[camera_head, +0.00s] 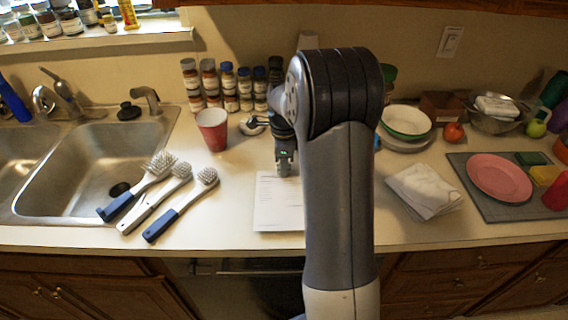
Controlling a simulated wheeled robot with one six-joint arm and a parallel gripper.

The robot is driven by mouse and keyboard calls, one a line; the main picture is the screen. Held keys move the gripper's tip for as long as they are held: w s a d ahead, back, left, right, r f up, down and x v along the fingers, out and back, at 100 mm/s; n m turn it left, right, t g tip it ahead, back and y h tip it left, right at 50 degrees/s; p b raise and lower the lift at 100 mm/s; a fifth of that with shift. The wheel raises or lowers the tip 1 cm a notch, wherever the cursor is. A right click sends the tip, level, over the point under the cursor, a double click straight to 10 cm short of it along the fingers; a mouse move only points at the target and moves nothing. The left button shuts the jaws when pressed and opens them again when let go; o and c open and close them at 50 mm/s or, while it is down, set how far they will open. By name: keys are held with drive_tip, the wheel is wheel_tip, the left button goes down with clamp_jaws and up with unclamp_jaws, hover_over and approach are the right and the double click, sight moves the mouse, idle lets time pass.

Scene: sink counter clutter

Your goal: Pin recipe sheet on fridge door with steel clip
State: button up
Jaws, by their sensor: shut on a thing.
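A white recipe sheet (278,210) with faint print shows just left of my arm, over the counter near its front part. I cannot tell whether it rests on the counter or is slightly raised. My gripper (285,170) points down at the sheet's far edge. It is shut, and the sheet's far edge appears to be in its jaws, though the fingertips are small and unclear. My arm covers the sheet's right side. I cannot make out the steel clip or the fridge door.
A red cup (212,129), several spice jars (228,88) and brushes (155,195) stand or lie left of my gripper. The sink (95,165) is at the left. Folded cloths (424,190), bowls (406,122) and a grey mat (480,212) with a pink plate (499,177) are at the right.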

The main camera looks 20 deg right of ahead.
wheel_tip(320, 180, up, 11)
drive_tip(key=p, duration=0.8)
idle(1.5)
